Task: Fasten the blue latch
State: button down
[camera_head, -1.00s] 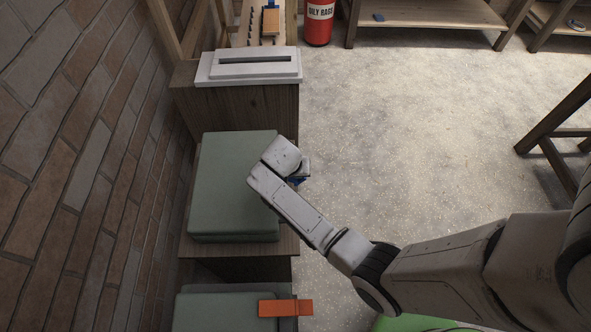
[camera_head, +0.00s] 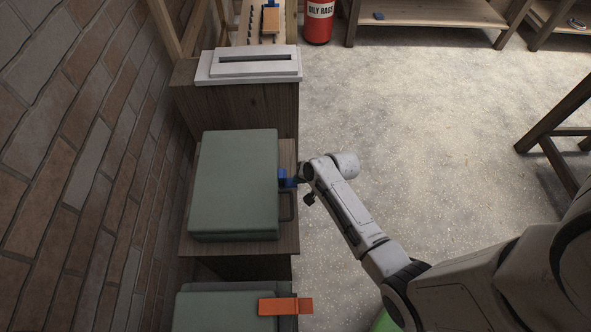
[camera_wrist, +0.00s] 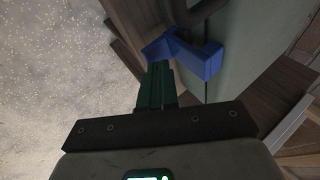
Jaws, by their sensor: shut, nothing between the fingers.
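A grey-green case (camera_head: 235,185) lies on a wooden stand against the brick wall. The blue latch (camera_head: 285,178) is on its right side, just above a dark handle (camera_head: 288,207). In the wrist view the blue latch (camera_wrist: 196,54) looks bent, with one part along the case and another angled out from it. My gripper (camera_head: 300,179) is to the right of the latch, its fingers pointing at the case. In the wrist view my gripper (camera_wrist: 158,68) is shut and empty, its tips right by the latch's outer part. Whether they touch it is unclear.
A second case with an orange latch (camera_head: 285,306) lies nearer at the bottom. A white slotted box (camera_head: 250,68) stands on a wooden cabinet beyond. A red bin (camera_head: 318,25) is at the back. The floor to the right is open.

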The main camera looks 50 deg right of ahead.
jog(key=shift+r, duration=0.15)
jog(key=shift+r+p, duration=0.7)
jog(key=shift+p, duration=0.15)
jog(key=w+p+v, duration=0.1)
jog(key=p+v, duration=0.2)
jog(key=v, duration=1)
jog(key=shift+d+r, duration=0.35)
jog(key=shift+r, duration=0.05)
jog(key=s+a+r+n+g, duration=0.2)
jog(key=s+a+n+g, duration=0.1)
jog(key=s+a+n, duration=0.3)
jog(key=s+a+r+n+g+b, duration=0.1)
jog(key=s+a+r+n+g, duration=0.1)
jog(key=s+a+n, duration=0.4)
jog(key=shift+s+a+r+g+h, duration=0.3)
jog(key=shift+s+a+r+g, duration=0.15)
jog(key=shift+a, duration=0.75)
